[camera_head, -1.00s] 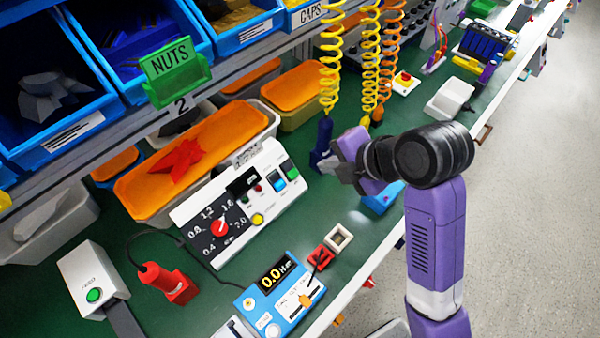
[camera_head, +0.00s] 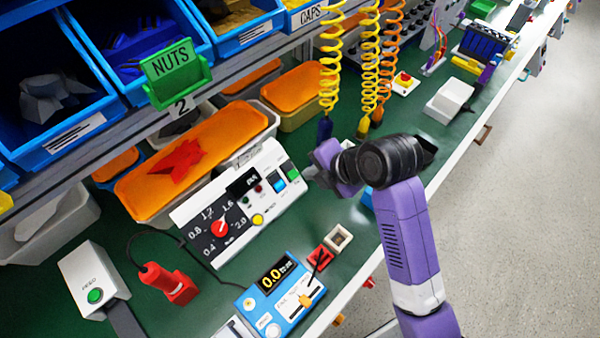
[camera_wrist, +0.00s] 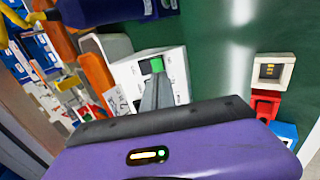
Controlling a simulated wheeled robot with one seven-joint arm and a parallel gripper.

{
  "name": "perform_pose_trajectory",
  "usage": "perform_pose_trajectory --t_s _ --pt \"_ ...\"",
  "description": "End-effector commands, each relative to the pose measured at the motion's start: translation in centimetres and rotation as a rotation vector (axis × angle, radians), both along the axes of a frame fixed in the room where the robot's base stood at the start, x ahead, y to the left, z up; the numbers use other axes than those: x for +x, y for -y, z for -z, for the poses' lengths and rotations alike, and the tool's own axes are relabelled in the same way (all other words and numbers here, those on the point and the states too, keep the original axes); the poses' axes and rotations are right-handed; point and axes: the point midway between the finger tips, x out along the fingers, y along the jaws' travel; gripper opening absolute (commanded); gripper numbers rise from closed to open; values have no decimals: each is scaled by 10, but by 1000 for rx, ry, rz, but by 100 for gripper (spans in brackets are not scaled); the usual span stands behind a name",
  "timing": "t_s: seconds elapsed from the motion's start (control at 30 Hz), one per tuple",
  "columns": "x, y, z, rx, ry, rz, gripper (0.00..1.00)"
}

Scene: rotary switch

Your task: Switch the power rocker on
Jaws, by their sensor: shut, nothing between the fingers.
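In the wrist view my fingertips (camera_wrist: 158,82) point at the panel (camera_wrist: 178,60), just below a green rocker face (camera_wrist: 152,66). Whether they touch it, I cannot tell. The fingers hide part of the panel.
Coiled hoses (camera_head: 370,60) hang behind my gripper, with a dark blue tool (camera_head: 325,129) at one end. An orange-lidded bin (camera_head: 215,150) stands behind the panel. A blue meter (camera_head: 280,295) and small red and white blocks (camera_head: 338,238) lie in front.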

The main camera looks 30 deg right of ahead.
Motion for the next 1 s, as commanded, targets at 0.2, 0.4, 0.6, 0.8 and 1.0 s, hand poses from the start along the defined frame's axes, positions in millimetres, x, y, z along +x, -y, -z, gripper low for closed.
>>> perform_pose_trajectory --t_s 0.2,0.4,0.6,0.8,1.0 --pt "22 -7 31 0 -2 -1 0" --pt "34 -11 47 0 -1 0 0" --pt "37 -12 52 0 1 1 0" --pt "37 -12 52 0 1 1 0" --pt "38 -12 59 9 29 0 0"
